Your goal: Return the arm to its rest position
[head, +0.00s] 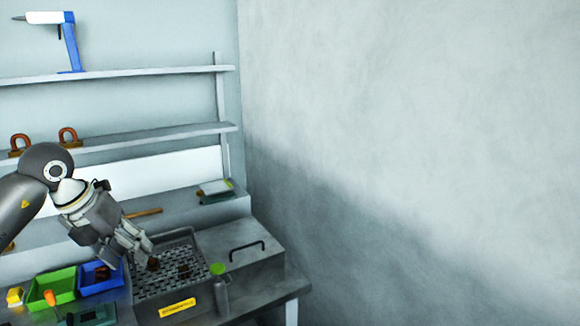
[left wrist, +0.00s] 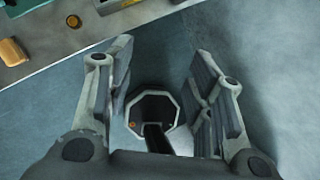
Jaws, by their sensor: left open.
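My left gripper (head: 138,250) comes in from the left in the head view, over the left end of the mesh belt (head: 187,288). In the left wrist view its two fingers (left wrist: 160,95) stand wide apart with nothing between them. Behind the fingers that view shows a grey floor and an octagonal dark part low in the middle. A small dark brown piece (head: 153,264) shows on the mesh close to the fingertips; I cannot tell whether they touch. My right gripper is in neither view.
A blue bin (head: 88,289) with a dark piece in it and a green bin (head: 42,300) stand left of the belt. Shelves run behind the arm. The space right of the bench, before the wall, is clear.

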